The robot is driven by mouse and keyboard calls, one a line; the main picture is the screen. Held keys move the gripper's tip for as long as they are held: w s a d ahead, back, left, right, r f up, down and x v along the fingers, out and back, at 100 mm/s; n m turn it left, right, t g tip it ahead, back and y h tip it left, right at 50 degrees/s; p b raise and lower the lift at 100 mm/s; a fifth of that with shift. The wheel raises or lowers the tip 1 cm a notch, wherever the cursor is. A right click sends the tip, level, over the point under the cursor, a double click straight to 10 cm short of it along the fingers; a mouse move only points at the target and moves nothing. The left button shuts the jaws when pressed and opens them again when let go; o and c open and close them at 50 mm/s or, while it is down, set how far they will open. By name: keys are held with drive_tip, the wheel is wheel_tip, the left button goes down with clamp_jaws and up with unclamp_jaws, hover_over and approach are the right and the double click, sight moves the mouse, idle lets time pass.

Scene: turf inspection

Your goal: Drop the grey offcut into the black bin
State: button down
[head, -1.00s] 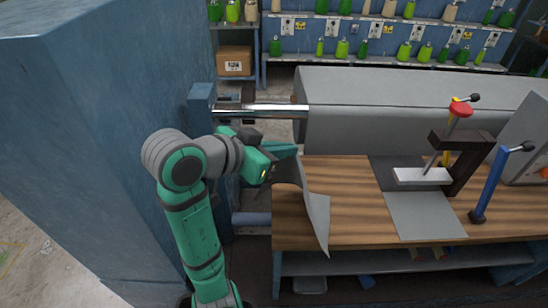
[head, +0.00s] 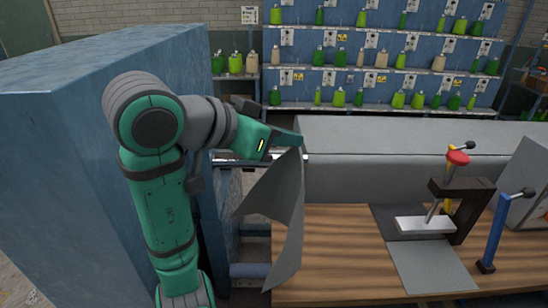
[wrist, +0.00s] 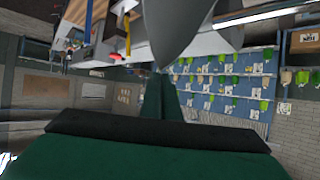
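My gripper (head: 293,140) is shut on the grey offcut (head: 283,215), a thin, curved sheet. The offcut hangs from the fingertips in front of the left end of the wooden workbench (head: 340,262). Its lower tip overlaps the bench's left edge in the head view; I cannot tell whether they touch. In the wrist view the offcut (wrist: 180,28) spreads beyond the fingertips (wrist: 161,82). The black bin is not to be seen in either view.
A blue cabinet (head: 60,140) stands close on the left. A long grey machine cover (head: 400,150) lies behind the bench. A red-topped clamp (head: 457,158), a blue-handled lever (head: 497,235) and a flat grey piece (head: 430,265) are on the bench's right. Shelves of green bottles stand behind.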

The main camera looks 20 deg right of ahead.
drive_tip(key=shift+r, duration=0.35)
